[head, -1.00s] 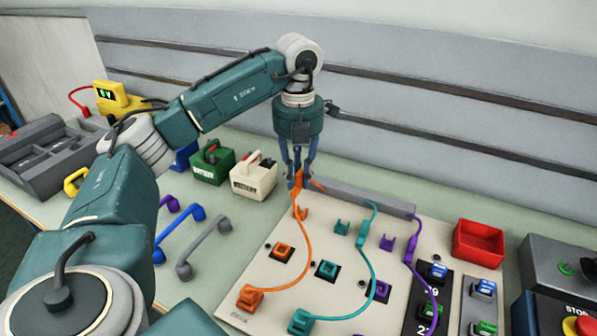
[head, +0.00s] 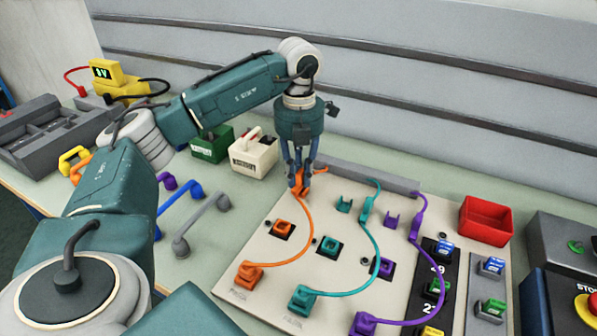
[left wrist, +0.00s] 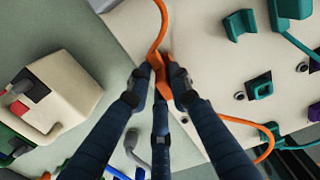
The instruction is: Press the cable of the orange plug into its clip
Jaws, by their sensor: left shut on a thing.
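The orange plug (head: 248,274) sits at the lower left of the pale board (head: 265,250). Its orange cable (head: 311,240) curves up to my left gripper (head: 299,188) and comes out behind it toward the grey rail. My left gripper is shut on the orange cable, low over the board at the place of the orange clip. In the left wrist view, orange shows between the fingertips (left wrist: 162,80), with cable (left wrist: 161,25) leaving upward. The fingers hide the clip, so I cannot tell whether the cable is seated. My right gripper is out of view.
A teal clip (head: 344,204) and a purple clip (head: 391,219) stand to the right, near teal and purple cables. The orange socket (head: 283,228) is in front. A grey rail (head: 375,178) runs behind. A red bin (head: 485,221) is at right.

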